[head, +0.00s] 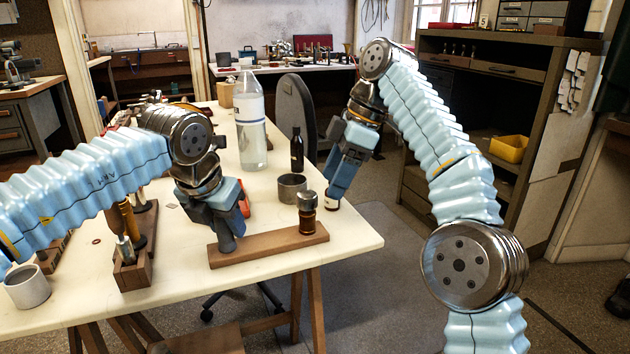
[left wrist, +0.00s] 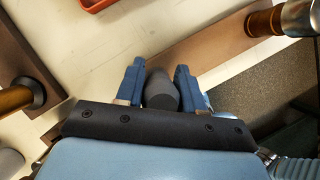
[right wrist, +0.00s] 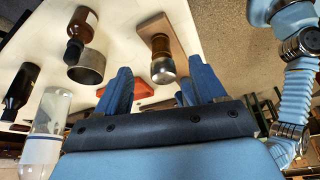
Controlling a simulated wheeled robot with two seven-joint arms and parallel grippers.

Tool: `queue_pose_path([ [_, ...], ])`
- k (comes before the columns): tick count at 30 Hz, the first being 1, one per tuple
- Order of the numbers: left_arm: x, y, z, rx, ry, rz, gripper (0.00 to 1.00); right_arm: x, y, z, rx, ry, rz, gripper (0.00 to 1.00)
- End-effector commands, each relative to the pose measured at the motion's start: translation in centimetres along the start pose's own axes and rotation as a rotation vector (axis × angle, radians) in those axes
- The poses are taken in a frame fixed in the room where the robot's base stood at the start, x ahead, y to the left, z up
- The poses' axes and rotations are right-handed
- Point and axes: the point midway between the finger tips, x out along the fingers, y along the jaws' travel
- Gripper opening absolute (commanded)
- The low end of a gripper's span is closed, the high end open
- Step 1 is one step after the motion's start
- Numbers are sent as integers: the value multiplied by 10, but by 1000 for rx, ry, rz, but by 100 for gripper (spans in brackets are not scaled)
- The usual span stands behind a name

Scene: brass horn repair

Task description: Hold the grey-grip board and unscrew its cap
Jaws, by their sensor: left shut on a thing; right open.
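The wooden board (head: 270,246) lies near the front right edge of the white table. Its dark grey grip (left wrist: 161,92) stands at the board's left end. My left gripper (head: 226,232) is shut on this grip, with a finger on each side. At the board's other end stands an amber-brown jar (head: 307,222) with a metallic cap (head: 307,198), upright. The cap also shows in the right wrist view (right wrist: 163,70), beyond and between the fingertips. My right gripper (head: 338,188) is open and empty, pointing down, apart from the cap and to its right in the head view.
A grey metal cup (head: 292,188), a dark bottle (head: 297,150) and a large clear bottle (head: 250,125) stand behind the board. A small brown bottle (right wrist: 82,25) stands beside the cup. A wooden tool rack (head: 133,268) and white cup (head: 27,287) are left. Bare tabletop lies between.

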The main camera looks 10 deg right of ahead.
Motion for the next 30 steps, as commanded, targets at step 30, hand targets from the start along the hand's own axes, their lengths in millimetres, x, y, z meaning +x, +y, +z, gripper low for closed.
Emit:
queue_pose_path([
  [30,0,-1,0,1,0,-1,0,-55,-29,-21,667,-69,263,69],
])
